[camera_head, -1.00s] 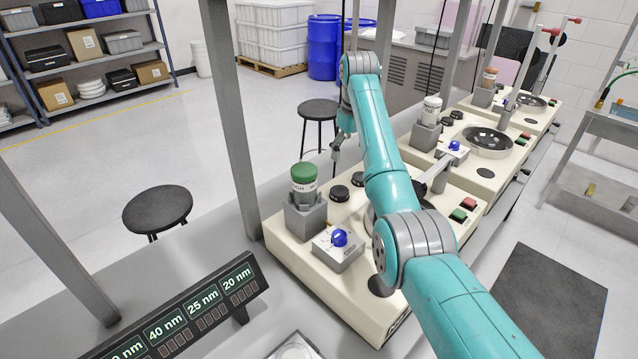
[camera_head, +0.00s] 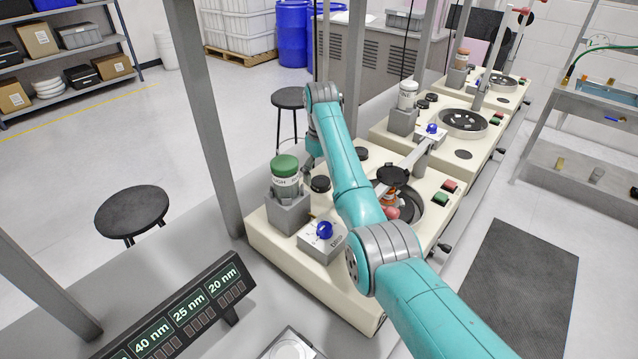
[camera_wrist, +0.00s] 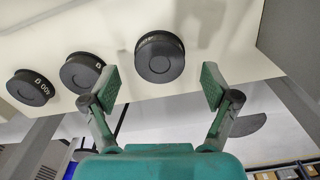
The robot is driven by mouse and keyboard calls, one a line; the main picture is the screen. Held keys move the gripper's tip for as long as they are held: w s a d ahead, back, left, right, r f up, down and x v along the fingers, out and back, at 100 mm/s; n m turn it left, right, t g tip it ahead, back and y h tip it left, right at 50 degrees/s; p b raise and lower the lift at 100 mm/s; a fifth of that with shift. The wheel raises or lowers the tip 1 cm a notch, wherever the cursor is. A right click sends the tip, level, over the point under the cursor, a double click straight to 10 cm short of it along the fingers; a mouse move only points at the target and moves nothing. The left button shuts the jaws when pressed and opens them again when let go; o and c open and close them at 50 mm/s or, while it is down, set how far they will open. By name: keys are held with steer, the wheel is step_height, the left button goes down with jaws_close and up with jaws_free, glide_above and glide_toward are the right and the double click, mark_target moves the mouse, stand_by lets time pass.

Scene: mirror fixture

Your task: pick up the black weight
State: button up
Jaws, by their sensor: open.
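In the wrist view my gripper (camera_wrist: 160,78) is open and empty, its two green-padded fingers spread apart. A round black weight (camera_wrist: 160,57) lies on the cream surface between and just beyond the fingertips, with clear gaps on both sides. I cannot tell the height gap. Two similar black discs with pale markings, one (camera_wrist: 82,72) beside the left finger and one (camera_wrist: 30,87) farther left, lie on the same surface. In the head view black discs (camera_head: 320,184) (camera_head: 361,153) show on the near machine; my arm hides most of my gripper there.
The near cream machine (camera_head: 275,243) carries a green-capped container (camera_head: 286,175), a blue knob (camera_head: 324,229) and a black disc (camera_head: 392,174) above its round plate. Grey uprights (camera_head: 203,110) stand close by. A numbered display (camera_head: 178,314) and a stool (camera_head: 132,212) are at left.

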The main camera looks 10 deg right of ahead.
step_height(320, 180, down, 2)
steer(key=shift+f, duration=0.1)
steer(key=c, duration=1.6)
